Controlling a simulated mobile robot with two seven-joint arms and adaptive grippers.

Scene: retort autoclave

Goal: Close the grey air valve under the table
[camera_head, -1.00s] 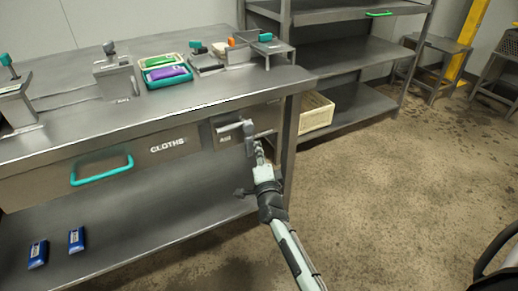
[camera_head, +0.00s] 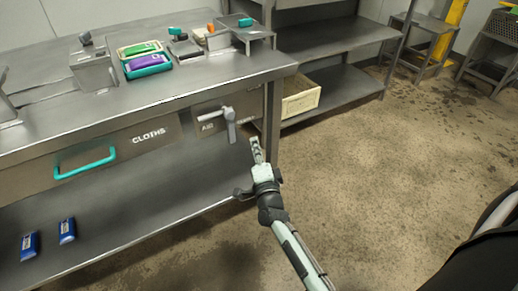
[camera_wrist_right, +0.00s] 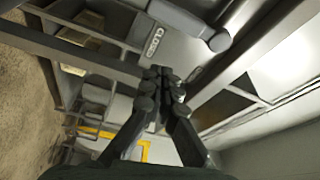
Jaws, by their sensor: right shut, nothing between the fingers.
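The grey air valve (camera_head: 230,124) sits on the front panel below the tabletop, beside the label AIR, in the head view. Its lever hangs down from a short horizontal pale stem. My right gripper (camera_head: 255,147) is shut and empty, to the right of and a little below the lever, apart from it. In the right wrist view my shut fingers (camera_wrist_right: 162,78) meet in the middle. A thick grey rounded bar (camera_wrist_right: 185,18), which looks like part of the valve, crosses the top there, near a label reading CLOSED. My left gripper is out of view.
The steel table (camera_head: 180,90) has a leg just right of the valve. A drawer with a teal handle (camera_head: 85,163) is at left. Blue packets (camera_head: 67,231) lie on the lower shelf. A cream crate (camera_head: 300,98) stands behind.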

